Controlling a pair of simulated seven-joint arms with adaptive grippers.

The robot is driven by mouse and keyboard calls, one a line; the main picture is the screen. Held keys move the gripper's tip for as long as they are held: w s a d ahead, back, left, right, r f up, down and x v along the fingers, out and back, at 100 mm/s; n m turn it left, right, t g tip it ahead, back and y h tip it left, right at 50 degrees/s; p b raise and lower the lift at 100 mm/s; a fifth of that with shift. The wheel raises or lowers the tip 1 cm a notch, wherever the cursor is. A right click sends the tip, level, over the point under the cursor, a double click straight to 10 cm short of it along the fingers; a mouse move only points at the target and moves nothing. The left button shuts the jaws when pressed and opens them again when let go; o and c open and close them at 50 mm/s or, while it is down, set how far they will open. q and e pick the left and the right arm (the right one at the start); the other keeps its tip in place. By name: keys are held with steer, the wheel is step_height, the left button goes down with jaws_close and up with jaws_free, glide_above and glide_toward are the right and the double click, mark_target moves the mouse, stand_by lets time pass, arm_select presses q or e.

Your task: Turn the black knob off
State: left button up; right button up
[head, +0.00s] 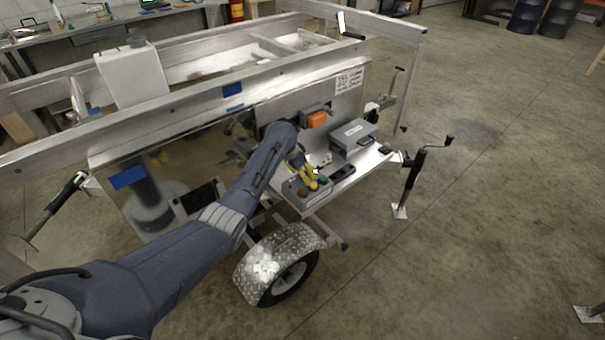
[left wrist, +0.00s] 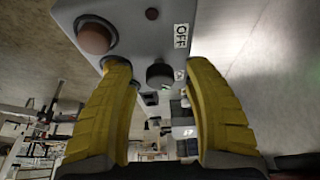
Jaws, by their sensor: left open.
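The black knob (left wrist: 159,75) sits on a grey control box (left wrist: 135,30) in the left wrist view. A white OFF label (left wrist: 181,36) is beside it, and a reddish round button (left wrist: 95,38) is on the same face. My left gripper (left wrist: 166,80) is open, with one yellow finger on each side of the knob; I cannot tell whether either touches it. In the head view, my left gripper (head: 311,180) is over the control box (head: 292,190) on the trailer's shelf. I cannot make out the knob there. My right gripper is not in view.
An orange-and-grey device (head: 317,118) is fixed to the trailer panel above the box. A grey case (head: 353,135) lies on the shelf to the right. A trailer wheel (head: 290,280) is below. The concrete floor (head: 480,220) to the right is mostly clear.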

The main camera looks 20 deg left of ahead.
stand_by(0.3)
arm_select(q)
jaws_close()
stand_by(0.5)
steer(key=n+y, duration=0.1)
steer(key=n, duration=0.3)
steer(key=shift+d+t, duration=0.15)
steer(key=shift+t, duration=0.15)
steer(key=n+y, duration=0.2)
steer(key=n, duration=0.2)
steer(key=shift+d+f+n, duration=0.1)
steer(key=shift+d+n, duration=0.05)
steer(key=shift+n, duration=0.15)
steer(key=n+y, duration=0.1)
steer(key=n, duration=0.3)
steer(key=shift+d+y, duration=0.1)
steer(key=shift+y, duration=0.3)
steer(key=n+g, duration=0.1)
steer(key=n, duration=0.1)
steer(key=n+y, duration=0.1)
steer(key=n, duration=0.2)
steer(key=shift+g, duration=0.4)
jaws_free()
steer(key=shift+w, duration=0.1)
